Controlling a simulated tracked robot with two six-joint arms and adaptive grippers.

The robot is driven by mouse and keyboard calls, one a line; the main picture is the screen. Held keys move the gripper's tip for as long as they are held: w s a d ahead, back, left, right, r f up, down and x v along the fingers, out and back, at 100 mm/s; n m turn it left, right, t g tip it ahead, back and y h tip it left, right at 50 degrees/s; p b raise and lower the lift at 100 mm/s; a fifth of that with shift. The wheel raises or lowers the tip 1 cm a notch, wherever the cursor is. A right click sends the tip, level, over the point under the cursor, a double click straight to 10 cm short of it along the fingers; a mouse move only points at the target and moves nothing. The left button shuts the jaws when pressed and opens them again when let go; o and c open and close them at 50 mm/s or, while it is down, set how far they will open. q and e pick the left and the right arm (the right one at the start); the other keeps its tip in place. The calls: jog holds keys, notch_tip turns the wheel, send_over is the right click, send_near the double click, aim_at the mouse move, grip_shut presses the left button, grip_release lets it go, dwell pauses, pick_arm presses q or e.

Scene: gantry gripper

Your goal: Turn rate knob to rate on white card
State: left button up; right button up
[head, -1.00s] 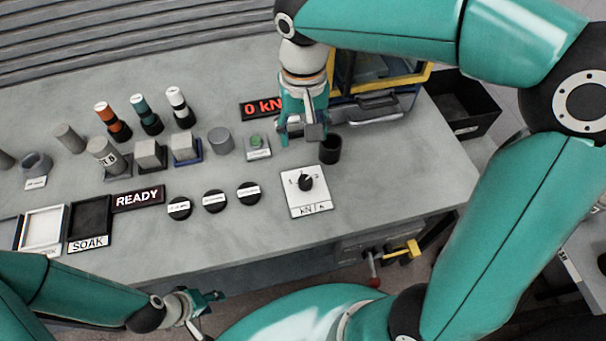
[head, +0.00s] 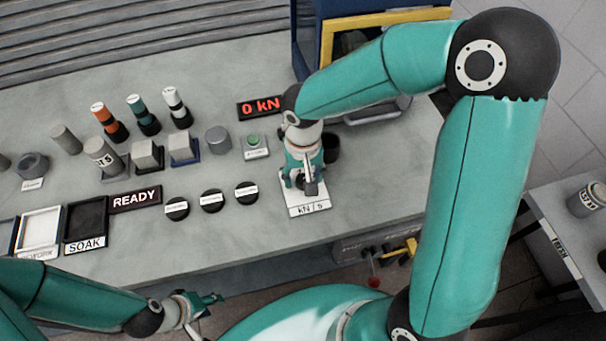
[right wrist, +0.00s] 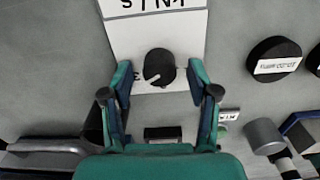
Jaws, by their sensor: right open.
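The rate knob (right wrist: 160,66) is round and black, on a white plate (right wrist: 188,22) marked kN/s. In the right wrist view its white mark points to the lower left, near a partly visible figure. The plate's front edge shows in the head view (head: 308,209), with the knob hidden under my right gripper (head: 308,186). In the right wrist view the right gripper (right wrist: 160,76) is open, one finger on each side of the knob, with gaps. My left gripper (head: 212,299) hangs in front of the bench, its opening unclear. I cannot identify a separate white card.
Black discs with white labels (head: 211,201) lie left of the plate. A green button (head: 254,142) and a dark cup (head: 332,148) stand behind it. Several cylinders and blocks, a READY sign (head: 135,199) and a red 0 kN display (head: 262,107) are also on the bench.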

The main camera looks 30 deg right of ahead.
jog(key=shift+f, duration=0.1)
jog(key=shift+c, duration=0.4)
grip_shut()
jog(key=shift+n, duration=0.4)
jog(key=n, duration=0.5)
jog(key=shift+a+b, duration=0.1)
jog(key=shift+b, duration=0.3)
jog(key=n, duration=0.5)
jog(key=shift+n, duration=0.4)
jog(key=shift+o, duration=0.4)
grip_release()
